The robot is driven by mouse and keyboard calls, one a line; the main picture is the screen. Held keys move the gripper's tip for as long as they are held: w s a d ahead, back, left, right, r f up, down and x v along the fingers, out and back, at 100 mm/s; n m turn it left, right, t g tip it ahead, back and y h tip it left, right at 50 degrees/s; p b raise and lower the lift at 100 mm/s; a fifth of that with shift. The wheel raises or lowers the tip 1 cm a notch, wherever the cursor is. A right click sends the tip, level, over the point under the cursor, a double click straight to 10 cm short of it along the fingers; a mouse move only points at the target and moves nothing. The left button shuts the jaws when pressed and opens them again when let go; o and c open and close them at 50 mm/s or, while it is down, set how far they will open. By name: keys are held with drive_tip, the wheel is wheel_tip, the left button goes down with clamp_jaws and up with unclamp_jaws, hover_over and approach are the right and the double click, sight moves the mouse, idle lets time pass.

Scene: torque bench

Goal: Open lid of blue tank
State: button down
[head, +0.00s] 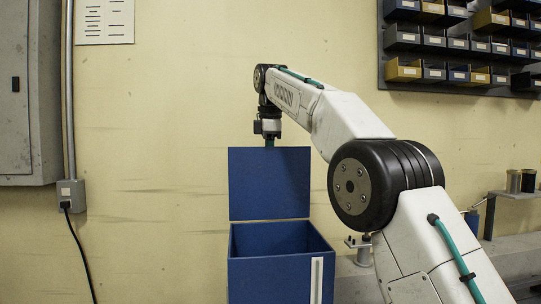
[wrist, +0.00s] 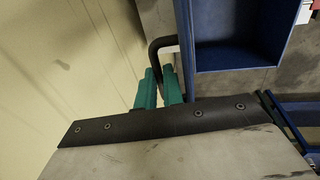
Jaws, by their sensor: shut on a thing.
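The blue tank (head: 265,280) stands in the lower middle of the head view, its top open and its inside showing. Its blue lid (head: 269,185) stands upright at the back of the opening. My gripper (head: 270,143) is at the lid's top edge, pointing down. In the wrist view, my gripper's teal fingers (wrist: 160,90) are shut at a dark bent handle (wrist: 154,50) beside the lid. The gripped part is mostly hidden by the fingers. The tank's open inside (wrist: 232,30) shows at the upper right there.
A yellowish wall is close behind the tank and lid. A grey bench (head: 352,285) with metal fittings runs to the right, partly behind my arm. Bins hang on a rack (head: 465,45) at upper right. A grey cabinet (head: 20,90) and a black cable (head: 80,255) are at left.

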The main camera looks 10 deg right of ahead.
drive_tip(key=shift+w+f, duration=0.4)
drive_tip(key=shift+w, duration=0.35)
drive_tip(key=c, duration=1.8)
unclamp_jaws()
drive_tip(key=shift+c, duration=0.2)
drive_tip(key=shift+a, duration=0.15)
